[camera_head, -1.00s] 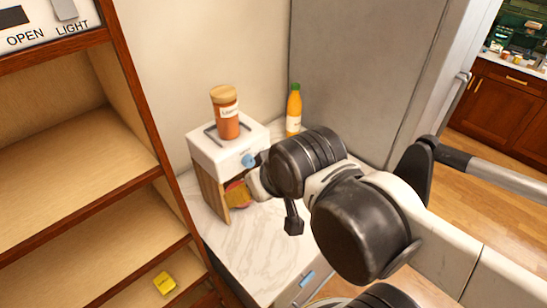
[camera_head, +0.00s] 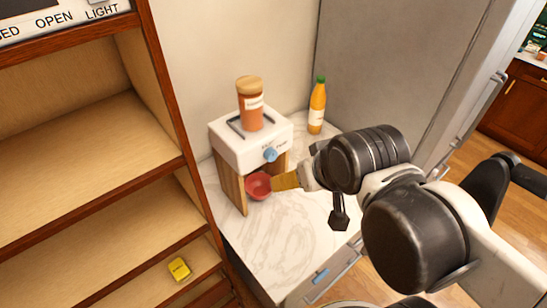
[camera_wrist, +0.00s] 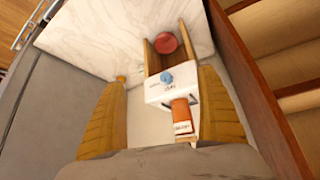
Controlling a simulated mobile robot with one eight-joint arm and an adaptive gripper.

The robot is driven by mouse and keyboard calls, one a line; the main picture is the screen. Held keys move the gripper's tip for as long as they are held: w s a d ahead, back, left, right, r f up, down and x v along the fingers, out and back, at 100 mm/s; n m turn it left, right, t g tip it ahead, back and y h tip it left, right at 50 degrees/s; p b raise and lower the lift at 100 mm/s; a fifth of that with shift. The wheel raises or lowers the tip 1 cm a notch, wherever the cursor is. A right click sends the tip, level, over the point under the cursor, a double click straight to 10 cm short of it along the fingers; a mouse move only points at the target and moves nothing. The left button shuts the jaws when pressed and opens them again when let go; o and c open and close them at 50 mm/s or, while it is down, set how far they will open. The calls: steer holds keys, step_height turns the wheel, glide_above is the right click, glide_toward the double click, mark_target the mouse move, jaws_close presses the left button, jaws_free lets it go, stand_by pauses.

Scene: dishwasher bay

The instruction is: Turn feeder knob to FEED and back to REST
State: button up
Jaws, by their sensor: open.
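The feeder (camera_head: 226,143) is a white box on wooden side panels, standing on the marble counter. Its blue knob (camera_head: 270,155) is on the front face beside small lettering, too small to read. The knob also shows in the wrist view (camera_wrist: 167,78). A red bowl (camera_head: 258,186) sits under the feeder between the panels. My gripper (camera_wrist: 162,77) is open and empty, its yellow fingers spread to either side of the feeder's outline in the wrist view. In the head view, a yellow finger is in front of and right of the feeder, apart from the knob.
A jar with a wooden lid (camera_head: 250,103) stands on top of the feeder. An orange bottle (camera_head: 318,104) is behind right, by the grey panel. Wooden shelves (camera_head: 90,145) with a yellow box (camera_head: 179,269) are at left. The counter front (camera_head: 275,240) is clear.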

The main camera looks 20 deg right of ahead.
steer(key=shift+f, duration=0.2)
steer(key=c, duration=0.6)
steer(key=m+t+y+b, duration=0.2)
steer(key=t+y+b, duration=0.3)
steer(key=y+b, duration=0.75)
glide_toward(273, 157)
steer(key=w+a+h+b, duration=0.1)
steer(key=w+a+b, duration=0.1)
steer(key=w+a, duration=0.1)
steer(key=w+a+h+b, duration=0.2)
steer(key=w+a+b, duration=0.1)
steer(key=w+a, duration=0.1)
steer(key=shift+f+h, duration=0.25)
steer(key=shift+c, duration=0.2)
steer(key=c, duration=1.2)
